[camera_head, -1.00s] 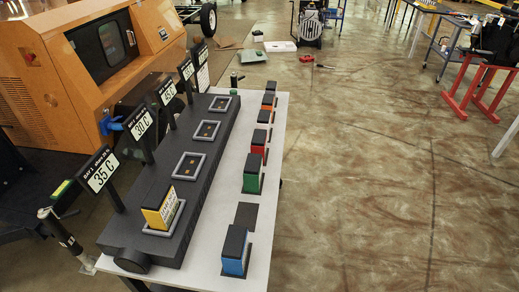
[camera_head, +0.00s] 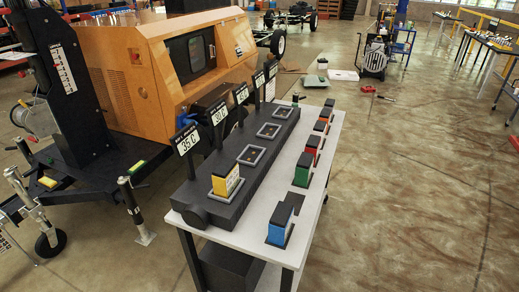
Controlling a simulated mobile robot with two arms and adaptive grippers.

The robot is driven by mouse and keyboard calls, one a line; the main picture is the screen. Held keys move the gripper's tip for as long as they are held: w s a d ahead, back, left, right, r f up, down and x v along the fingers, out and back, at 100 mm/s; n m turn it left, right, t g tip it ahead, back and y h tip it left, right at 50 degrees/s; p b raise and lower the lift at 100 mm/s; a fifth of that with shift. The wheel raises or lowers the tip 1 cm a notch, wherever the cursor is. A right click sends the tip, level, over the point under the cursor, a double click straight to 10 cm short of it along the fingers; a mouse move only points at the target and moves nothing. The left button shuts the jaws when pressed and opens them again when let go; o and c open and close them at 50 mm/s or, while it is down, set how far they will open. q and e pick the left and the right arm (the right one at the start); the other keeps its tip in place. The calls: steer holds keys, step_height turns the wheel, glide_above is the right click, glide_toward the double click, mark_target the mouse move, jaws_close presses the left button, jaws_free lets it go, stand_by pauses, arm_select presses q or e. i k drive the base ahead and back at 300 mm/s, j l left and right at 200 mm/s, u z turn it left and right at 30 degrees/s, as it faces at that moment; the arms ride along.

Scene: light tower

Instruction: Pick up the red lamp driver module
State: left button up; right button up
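The red lamp driver module (camera_head: 312,152) has a black top and stands upright in the row of modules along the right side of the white table (camera_head: 240,241). It is between the green module (camera_head: 302,175) nearer to me and an orange module (camera_head: 320,127) farther back. Nothing is holding it. Neither of my grippers shows in the head view.
A blue module (camera_head: 279,231) stands near the table's front edge. A long black base (camera_head: 216,212) with framed sockets holds a yellow module (camera_head: 226,182) and temperature signs. An orange machine (camera_head: 142,77) stands behind on the left. The floor right of the table is clear.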

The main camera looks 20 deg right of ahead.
mark_target(312, 146)
steer(key=i+l+u, duration=0.1)
steer(key=l+u, duration=0.15)
steer(key=u, duration=0.2)
steer(key=l+u, duration=0.25)
steer(key=u, duration=0.15)
steer(key=l+u, duration=0.25)
steer(key=u, duration=0.2)
steer(key=l+u, duration=0.4)
steer(key=j, duration=0.1)
